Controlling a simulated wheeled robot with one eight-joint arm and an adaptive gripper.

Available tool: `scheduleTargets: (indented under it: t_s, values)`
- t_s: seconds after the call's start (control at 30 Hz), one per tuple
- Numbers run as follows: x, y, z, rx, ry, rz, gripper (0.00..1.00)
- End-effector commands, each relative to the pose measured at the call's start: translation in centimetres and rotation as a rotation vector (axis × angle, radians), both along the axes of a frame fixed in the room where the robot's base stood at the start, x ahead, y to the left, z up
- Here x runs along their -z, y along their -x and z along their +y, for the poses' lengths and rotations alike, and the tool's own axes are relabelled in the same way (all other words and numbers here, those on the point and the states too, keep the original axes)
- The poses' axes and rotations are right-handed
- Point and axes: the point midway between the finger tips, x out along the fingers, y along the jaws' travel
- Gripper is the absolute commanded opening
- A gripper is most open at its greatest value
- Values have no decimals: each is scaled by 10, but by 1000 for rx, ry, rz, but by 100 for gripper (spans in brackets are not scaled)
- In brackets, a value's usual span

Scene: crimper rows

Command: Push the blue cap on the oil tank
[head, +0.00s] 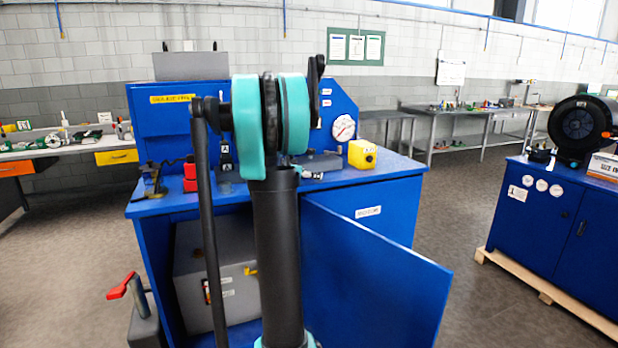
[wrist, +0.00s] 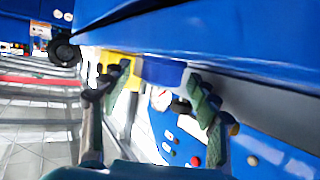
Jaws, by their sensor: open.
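A grey box (head: 226,277) with labels and a small yellow part stands inside the open blue cabinet in the head view. It may be the oil tank, but I cannot confirm this. My arm covers part of it, and I cannot make out a blue cap on it. In the wrist view my gripper (wrist: 164,92) is open, its two green-padded fingers spread apart with nothing held between them. A blue block-like shape (wrist: 163,72) shows beyond the gap; I cannot tell what it is. My gripper is not clearly visible in the head view, where my arm fills the middle.
The blue cabinet's open door (head: 375,275) juts out to the right. A yellow box (head: 362,154) and a round gauge (head: 343,128) are at the worktop's right. A red-handled lever (head: 120,286) stands low at left.

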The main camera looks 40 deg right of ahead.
Motion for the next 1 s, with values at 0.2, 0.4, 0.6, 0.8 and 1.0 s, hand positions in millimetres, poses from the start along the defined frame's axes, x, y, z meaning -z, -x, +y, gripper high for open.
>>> scheduleTargets:
  t_s: [0.2,0.4,0.6,0.8,1.0]
  values:
    - [3,-3,-6,-2,0,-1,61]
    - [3,-2,-6,-1,0,0,45]
    - [3,-2,-6,-1,0,0,24]
    - [3,-2,-6,-1,0,0,24]
    - [-1,-2,-6,-1,0,0,24]
